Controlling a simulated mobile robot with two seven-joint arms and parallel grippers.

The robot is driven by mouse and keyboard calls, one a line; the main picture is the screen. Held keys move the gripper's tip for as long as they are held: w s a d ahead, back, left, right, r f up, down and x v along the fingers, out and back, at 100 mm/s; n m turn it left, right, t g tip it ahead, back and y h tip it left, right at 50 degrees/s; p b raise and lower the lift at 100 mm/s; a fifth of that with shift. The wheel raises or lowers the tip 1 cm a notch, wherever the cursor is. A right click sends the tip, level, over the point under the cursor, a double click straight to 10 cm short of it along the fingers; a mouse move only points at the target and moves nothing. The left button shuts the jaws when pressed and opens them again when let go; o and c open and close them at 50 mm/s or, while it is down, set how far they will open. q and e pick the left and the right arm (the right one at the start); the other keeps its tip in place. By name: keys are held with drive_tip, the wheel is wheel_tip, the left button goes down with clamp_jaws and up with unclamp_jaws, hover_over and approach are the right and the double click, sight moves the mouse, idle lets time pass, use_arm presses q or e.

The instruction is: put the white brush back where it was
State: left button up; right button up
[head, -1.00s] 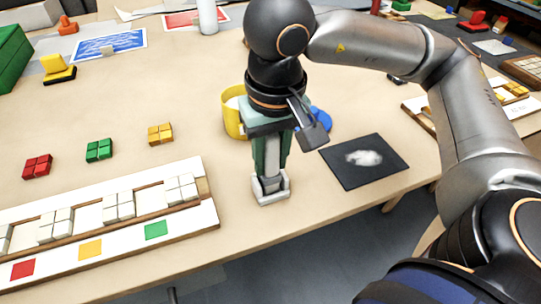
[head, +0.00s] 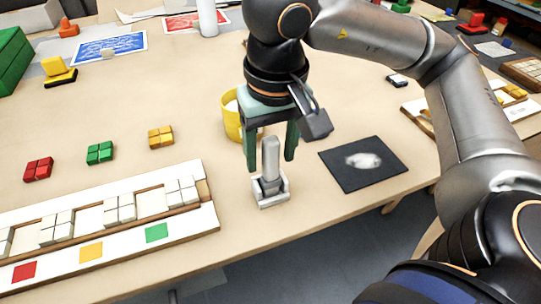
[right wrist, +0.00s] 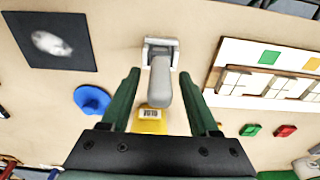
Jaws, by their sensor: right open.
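The white brush (head: 270,157) stands upright in a small pale holder (head: 272,200) near the table's front edge. In the right wrist view the brush handle (right wrist: 160,88) points toward my gripper, and its far end sits in the holder (right wrist: 151,43). My right gripper (head: 271,160) is open, with its green fingers on either side of the handle's upper part. Clear gaps show between the fingers and the handle. The brush's lower end is hidden in the holder. My left gripper is not in view.
A yellow cup (head: 231,122) stands just behind the gripper. A black mat (head: 345,179) with a white smudge lies to the right. A mosaic panel (head: 110,260) and red (head: 38,169), green (head: 100,153) and yellow tiles (head: 160,137) lie left. A blue object (right wrist: 92,99) is near the cup.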

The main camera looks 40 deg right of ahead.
drive_tip(key=r, duration=0.3)
drive_tip(key=r+p, duration=0.1)
drive_tip(key=r, duration=0.2)
drive_tip(key=r+p, duration=0.1)
drive_tip(key=r, duration=0.1)
drive_tip(key=shift+s+a+r, duration=0.1)
drive_tip(key=shift+s+r, duration=0.4)
drive_tip(key=shift+r, duration=0.4)
